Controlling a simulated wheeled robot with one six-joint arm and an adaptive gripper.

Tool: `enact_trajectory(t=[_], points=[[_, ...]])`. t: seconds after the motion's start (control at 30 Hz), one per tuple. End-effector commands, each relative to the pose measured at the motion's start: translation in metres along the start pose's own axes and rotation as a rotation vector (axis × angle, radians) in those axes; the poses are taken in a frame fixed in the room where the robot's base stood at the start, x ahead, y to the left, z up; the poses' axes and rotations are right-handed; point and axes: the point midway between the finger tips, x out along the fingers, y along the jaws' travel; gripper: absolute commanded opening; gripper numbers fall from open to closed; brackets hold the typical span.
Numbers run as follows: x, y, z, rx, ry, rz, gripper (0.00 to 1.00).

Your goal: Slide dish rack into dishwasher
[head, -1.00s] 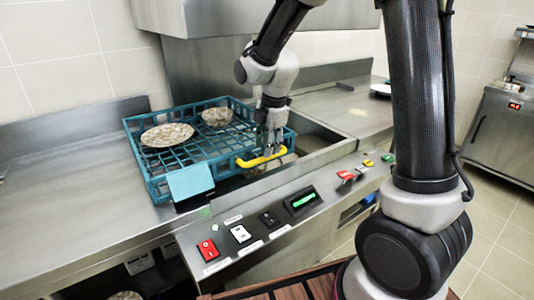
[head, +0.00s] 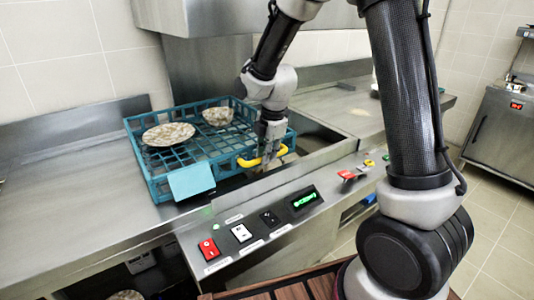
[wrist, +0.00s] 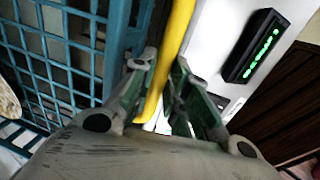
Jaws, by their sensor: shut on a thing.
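The teal dish rack (head: 163,178) sits on the steel counter, its right part reaching over the dishwasher opening (head: 318,142). It holds a speckled plate (head: 168,134) and a speckled bowl (head: 217,115). A yellow handle (head: 248,162) is on the rack's near right side. My gripper (head: 268,155) is at this handle. In the wrist view, the fingers of my gripper (wrist: 160,85) are shut on the yellow handle (wrist: 176,45), with the teal rack (wrist: 60,50) to the left. The handle's part between the fingers is partly hidden.
A control panel (head: 255,228) with red, white and black switches and a green display (head: 304,199) runs along the front edge. A steel hood (head: 230,18) hangs above. The counter at left (head: 70,185) is clear.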

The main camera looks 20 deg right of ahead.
Motion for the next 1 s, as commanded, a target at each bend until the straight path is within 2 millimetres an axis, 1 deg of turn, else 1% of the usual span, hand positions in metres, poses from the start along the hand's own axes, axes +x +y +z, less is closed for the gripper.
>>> enact_trajectory(t=[0.17, 0.27, 0.37, 0.47, 0.8, 0.9, 1.0], points=[[0.000, 0.000, 0.007, 0.002, -0.001, 0.000, 0.00], [0.000, 0.000, 0.017, 0.004, -0.001, 0.001, 0.00], [0.000, 0.000, 0.035, 0.006, -0.001, 0.000, 0.00], [0.000, 0.000, 0.057, 0.008, -0.001, 0.000, 0.00], [0.000, 0.000, 0.144, 0.006, -0.001, 0.001, 0.00], [0.000, 0.000, 0.166, 0.005, -0.002, 0.002, 0.00], [0.000, 0.000, 0.185, 0.004, -0.001, 0.000, 0.00]])
